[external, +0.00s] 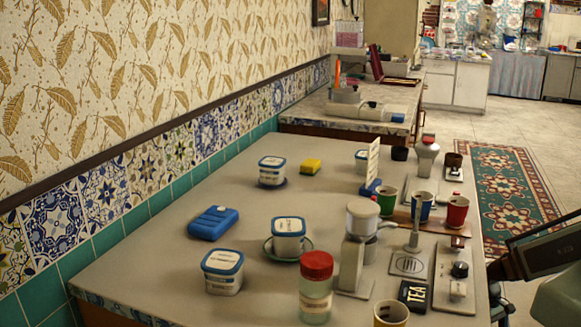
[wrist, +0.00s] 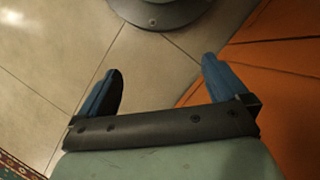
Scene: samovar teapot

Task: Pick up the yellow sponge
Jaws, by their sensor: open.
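The yellow sponge (external: 311,166) lies flat on the table in the external view, toward the far left side near the tiled wall. Nothing touches it. My gripper shows in the wrist view (wrist: 160,80) with its two blue fingers spread apart and nothing between them. It points down over tiled floor and an orange surface. In the external view only part of my arm shows at the right edge, off the table's right side, far from the sponge. The sponge is not in the wrist view.
A white tub on a dark saucer (external: 272,171) stands left of the sponge. A blue case (external: 213,223) and more tubs sit nearer. Cups (external: 457,211), a red-lidded jar (external: 316,285) and coffee tools crowd the table's right side. Table around the sponge is clear.

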